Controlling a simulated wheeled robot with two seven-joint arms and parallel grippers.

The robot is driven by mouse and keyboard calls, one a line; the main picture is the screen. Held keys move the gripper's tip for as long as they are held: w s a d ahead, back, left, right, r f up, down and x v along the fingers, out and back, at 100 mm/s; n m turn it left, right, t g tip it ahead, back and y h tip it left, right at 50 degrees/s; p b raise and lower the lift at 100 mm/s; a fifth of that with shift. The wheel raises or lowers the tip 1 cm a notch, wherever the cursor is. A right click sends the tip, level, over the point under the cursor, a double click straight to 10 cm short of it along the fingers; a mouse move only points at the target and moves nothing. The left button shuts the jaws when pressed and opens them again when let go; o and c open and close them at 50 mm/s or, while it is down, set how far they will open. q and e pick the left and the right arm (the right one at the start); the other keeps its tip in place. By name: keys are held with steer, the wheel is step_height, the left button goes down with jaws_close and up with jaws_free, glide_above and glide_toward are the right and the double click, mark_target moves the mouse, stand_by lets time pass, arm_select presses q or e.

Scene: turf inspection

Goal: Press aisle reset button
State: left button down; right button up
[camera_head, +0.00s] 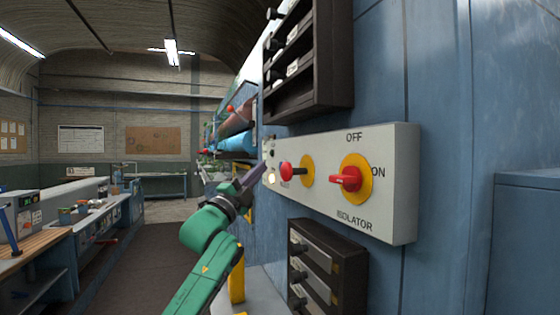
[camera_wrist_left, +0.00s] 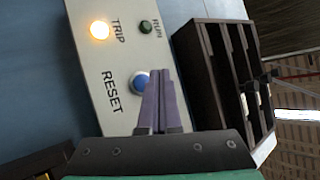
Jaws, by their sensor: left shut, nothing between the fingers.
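The reset button is a blue round button (camera_wrist_left: 138,82) beside the word RESET on a pale control box (camera_wrist_left: 88,60). The box also shows in the head view (camera_head: 400,190), fixed to a blue wall. My left gripper (camera_head: 260,170) is shut and empty, its fingertips close to the left end of the box. In the left wrist view the left gripper (camera_wrist_left: 160,73) has its purple fingers over the button's right part. I cannot tell whether they touch it. The TRIP lamp (camera_wrist_left: 99,30) glows warm; the RUN lamp (camera_wrist_left: 146,27) is dark green. My right gripper is not in view.
A red knob on a yellow disc, the isolator switch (camera_head: 346,178), and a red push button (camera_head: 287,170) are on the same box. Dark racks stand above (camera_head: 330,90) and below (camera_head: 350,270) it. A workbench (camera_head: 45,242) lines the left; the aisle floor between is clear.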

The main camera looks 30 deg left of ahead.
arm_select(q)
steer(key=shift+w+d+p, duration=0.3)
steer(key=shift+w+d, duration=0.35)
steer(key=shift+w, duration=0.2)
stand_by(1.2)
steer(key=shift+w, duration=0.1)
steer(key=shift+w+d, duration=0.2)
steer(key=shift+w, duration=0.05)
